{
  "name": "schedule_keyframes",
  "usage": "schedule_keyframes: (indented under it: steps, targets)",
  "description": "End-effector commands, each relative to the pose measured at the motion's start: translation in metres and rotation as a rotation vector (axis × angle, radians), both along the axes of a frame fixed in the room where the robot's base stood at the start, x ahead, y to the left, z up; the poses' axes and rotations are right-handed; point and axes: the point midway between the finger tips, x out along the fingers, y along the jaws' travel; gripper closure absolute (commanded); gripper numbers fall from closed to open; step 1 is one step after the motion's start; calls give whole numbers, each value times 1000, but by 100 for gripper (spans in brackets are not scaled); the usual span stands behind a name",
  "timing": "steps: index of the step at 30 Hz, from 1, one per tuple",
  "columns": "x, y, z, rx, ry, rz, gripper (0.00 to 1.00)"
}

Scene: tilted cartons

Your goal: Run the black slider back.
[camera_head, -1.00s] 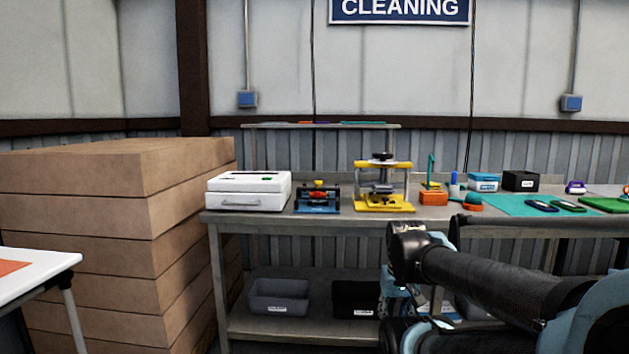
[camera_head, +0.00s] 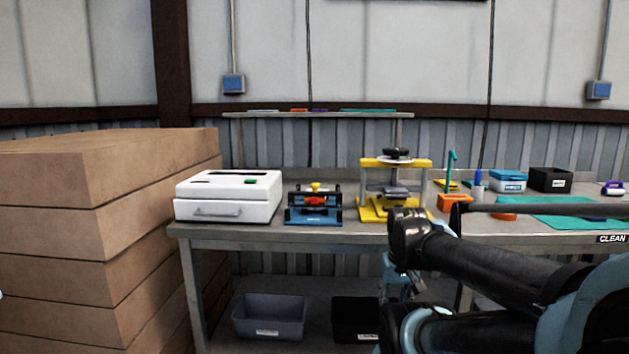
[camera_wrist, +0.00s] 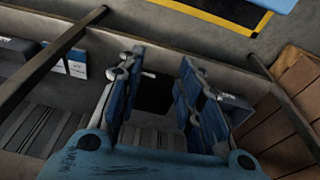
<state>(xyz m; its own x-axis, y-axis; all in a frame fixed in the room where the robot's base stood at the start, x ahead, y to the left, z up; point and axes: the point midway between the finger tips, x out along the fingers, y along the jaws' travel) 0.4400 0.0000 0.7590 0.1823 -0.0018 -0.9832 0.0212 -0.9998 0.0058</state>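I cannot single out the black slider for certain. A blue device (camera_head: 313,208) with black parts and a yellow-and-red knob stands on the bench. Left of it is a white box (camera_head: 229,197) with a dark slot and a green piece on top. Right of it is a yellow press-like stand (camera_head: 397,163) with a black knob. My gripper (camera_wrist: 160,65) is open and empty in the wrist view, its two blue fingers apart. It points toward the lower shelf, with a black bin (camera_wrist: 153,95) beyond the fingers, and touches none of the bench-top devices.
The grey bench (camera_head: 345,237) carries several items at right, among them an orange block (camera_head: 455,203) and a black box (camera_head: 550,179). Stacked cartons (camera_head: 95,220) stand close at left. A grey bin (camera_head: 270,316) sits on the lower shelf. My arm covers the bench's right front.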

Motion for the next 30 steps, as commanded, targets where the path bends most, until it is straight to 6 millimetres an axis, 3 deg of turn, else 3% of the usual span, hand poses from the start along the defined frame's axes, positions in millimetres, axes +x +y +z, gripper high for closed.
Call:
schedule_keyframes:
  steps: [9, 11, 14, 17, 20, 30]
  targets:
    - [0, 0, 0, 0, 0, 0, 67]
    - [0, 0, 0, 0, 0, -1, 53]
    - [-5, 1, 13, 3, -9, -9, 52]
    - [8, 4, 34, 11, -3, -35, 52]
    - [29, 9, 68, 23, 9, -79, 52]
    - [117, 45, 198, 64, 61, -285, 52]
